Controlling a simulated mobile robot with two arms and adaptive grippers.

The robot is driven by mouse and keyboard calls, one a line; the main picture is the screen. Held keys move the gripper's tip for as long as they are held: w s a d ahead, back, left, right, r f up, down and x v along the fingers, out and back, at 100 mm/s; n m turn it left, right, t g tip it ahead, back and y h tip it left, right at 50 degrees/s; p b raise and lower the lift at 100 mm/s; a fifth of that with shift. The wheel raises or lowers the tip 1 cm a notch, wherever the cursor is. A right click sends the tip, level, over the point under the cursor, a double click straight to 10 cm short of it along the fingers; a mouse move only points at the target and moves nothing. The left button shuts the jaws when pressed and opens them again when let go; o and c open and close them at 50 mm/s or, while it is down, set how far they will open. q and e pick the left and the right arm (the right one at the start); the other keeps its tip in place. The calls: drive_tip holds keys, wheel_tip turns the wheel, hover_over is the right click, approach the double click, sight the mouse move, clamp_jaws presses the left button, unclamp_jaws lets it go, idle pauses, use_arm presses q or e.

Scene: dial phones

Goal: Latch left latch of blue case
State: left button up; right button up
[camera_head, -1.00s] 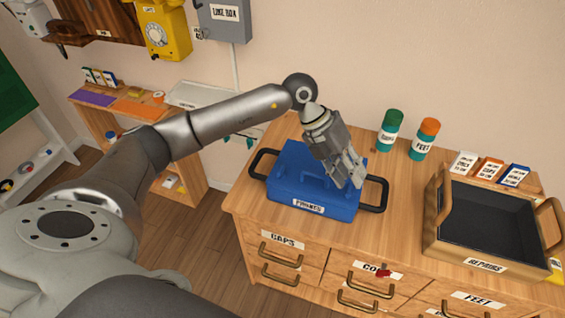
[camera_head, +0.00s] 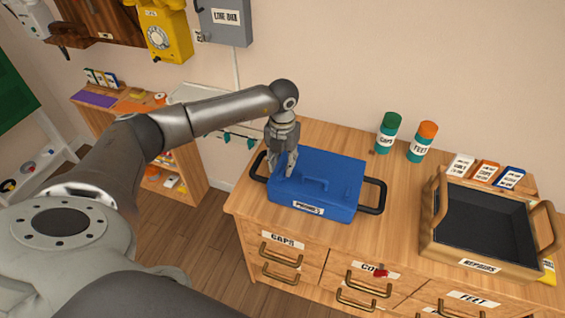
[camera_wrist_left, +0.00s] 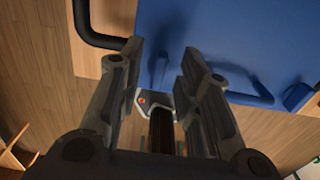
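The blue case (camera_head: 335,188) lies lid-up on the wooden counter, with a handle on top, a label on its front and a black bar handle at each side. My left gripper (camera_head: 283,172) points down at the case's left end, close to the lid's left edge. In the left wrist view the gripper (camera_wrist_left: 160,68) has its two fingers apart with nothing held between them. The blue case (camera_wrist_left: 215,35) fills the top of that view, with a blue upright part between the fingertips; I cannot tell whether they touch it. The left latch is not clearly seen. My right gripper is not in view.
A brown tray (camera_head: 432,228) labelled REPAIRS stands on the right of the counter (camera_head: 395,195). A green-capped bottle (camera_head: 388,134) and an orange-capped bottle (camera_head: 423,143) stand behind. The counter between case and tray is clear.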

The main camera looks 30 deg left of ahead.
use_arm(q)
drive_tip(key=shift+f, duration=0.9)
drive_tip(key=shift+c, duration=0.2)
clamp_jaws()
